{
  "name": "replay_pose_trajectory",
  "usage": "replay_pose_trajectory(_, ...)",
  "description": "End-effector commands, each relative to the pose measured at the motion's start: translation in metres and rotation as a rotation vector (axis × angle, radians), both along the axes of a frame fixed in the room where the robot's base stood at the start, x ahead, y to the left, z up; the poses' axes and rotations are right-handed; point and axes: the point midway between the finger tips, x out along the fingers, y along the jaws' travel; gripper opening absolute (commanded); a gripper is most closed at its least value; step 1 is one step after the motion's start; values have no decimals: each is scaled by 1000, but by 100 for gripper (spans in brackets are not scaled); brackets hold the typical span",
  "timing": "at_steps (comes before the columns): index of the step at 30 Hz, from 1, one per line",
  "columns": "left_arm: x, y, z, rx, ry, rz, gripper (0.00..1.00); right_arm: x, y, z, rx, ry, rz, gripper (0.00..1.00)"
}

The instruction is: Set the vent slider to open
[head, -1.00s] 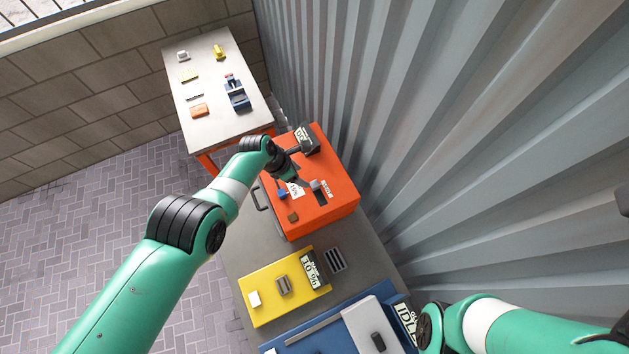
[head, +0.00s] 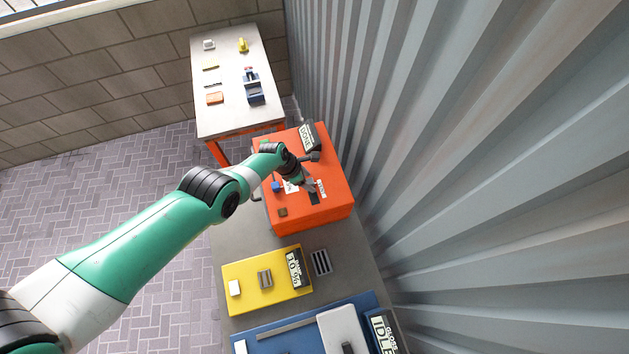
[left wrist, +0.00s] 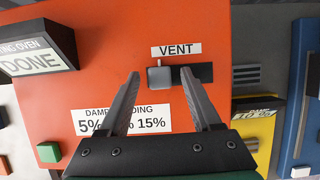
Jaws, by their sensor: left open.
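The orange oven (head: 338,172) has a VENT label (left wrist: 176,50) on its face. Below the label is a dark slot (left wrist: 198,73) with a small grey slider knob (left wrist: 159,78) at its left end in the left wrist view. My left gripper (left wrist: 160,75) is open, its fingertips to either side of the knob in that view; contact cannot be told. In the head view my left gripper (head: 308,186) is over the vent area and hides the knob. My right gripper is not in view.
A display box reading DONE (left wrist: 35,50) stands on the oven. A yellow unit (head: 245,275) and a blue unit (head: 270,330) sit nearby on the grey bench. A corrugated wall (head: 450,150) rises on the right. A white side table (head: 228,75) with small items is behind.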

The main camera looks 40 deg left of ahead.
Motion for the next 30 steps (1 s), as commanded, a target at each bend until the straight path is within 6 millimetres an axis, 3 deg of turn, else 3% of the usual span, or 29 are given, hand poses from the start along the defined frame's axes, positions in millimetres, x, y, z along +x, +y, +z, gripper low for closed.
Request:
replay_pose_trajectory(2,0,0,1,0,0,0,65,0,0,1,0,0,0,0)
replay_pose_trajectory(13,0,0,1,0,0,-1,0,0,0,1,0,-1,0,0)
replay_pose_trajectory(30,1,-1,1,0,-1,-1,0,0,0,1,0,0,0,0)
